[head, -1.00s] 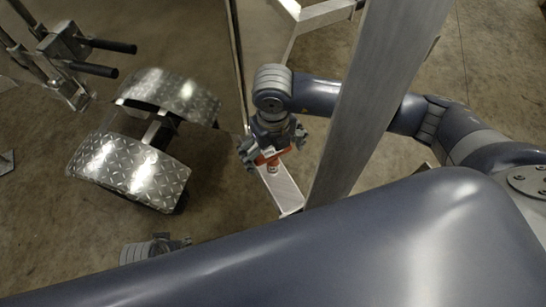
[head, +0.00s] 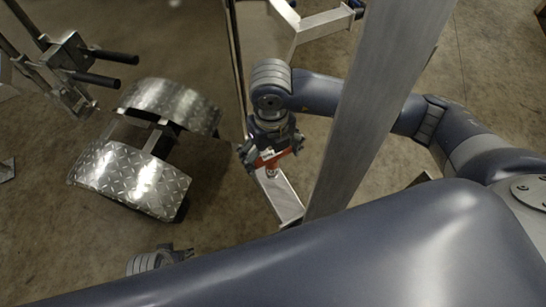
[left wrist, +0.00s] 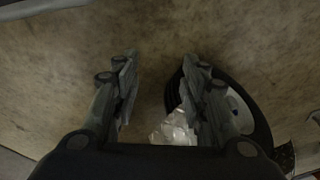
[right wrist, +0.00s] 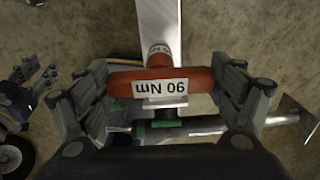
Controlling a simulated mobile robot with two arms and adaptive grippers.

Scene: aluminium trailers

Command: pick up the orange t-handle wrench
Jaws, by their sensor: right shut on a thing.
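The orange t-handle wrench (right wrist: 160,77) shows in the right wrist view with a white "90 Nm" label on its crossbar. My right gripper (right wrist: 163,90) is shut on it, with a finger at each end of the crossbar. In the head view the orange wrench (head: 268,160) sits in my right gripper (head: 270,155), over the end of a metal beam. I cannot tell whether its lower end touches the beam. My left gripper (head: 180,252) is at the bottom of the head view, partly hidden by my arm. In the left wrist view its fingers (left wrist: 160,95) are spread and empty.
A metal beam (head: 285,200) lies under the wrench, and a tall aluminium post (head: 375,110) stands close to its right. Tread-plate fenders (head: 130,180) stand at the left. A dark wheel (left wrist: 255,120) shows in the left wrist view. Bare floor lies between fenders and beam.

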